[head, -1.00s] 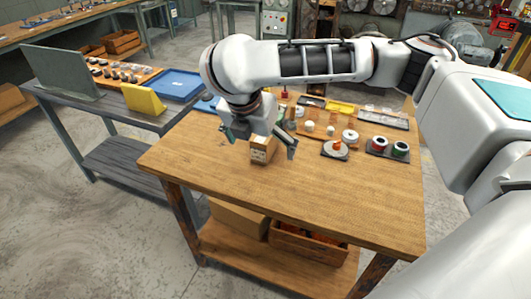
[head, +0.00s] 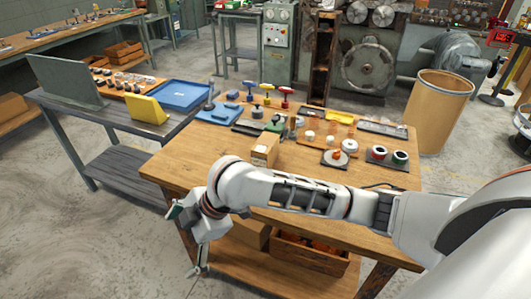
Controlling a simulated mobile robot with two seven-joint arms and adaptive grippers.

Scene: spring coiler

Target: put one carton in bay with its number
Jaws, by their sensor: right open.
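A brown cardboard carton (head: 264,150) stands on the wooden workbench (head: 177,165), left of the middle of its top. No number can be read on it at this size. My right gripper (head: 187,240) is open and empty. It hangs low past the bench's front left edge, apart from the carton, with its fingers spread. My right arm crosses over the front of the bench and hides part of its top. No bay with a readable number can be made out. My left gripper is not in view.
Behind the carton are blue, yellow and red-handled tools (head: 268,92). To its right are small jars, a grey dish (head: 335,158) and a dark tray of spools (head: 388,157). A grey side table (head: 75,103) holds a blue tray (head: 182,95) and a yellow stand (head: 147,110).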

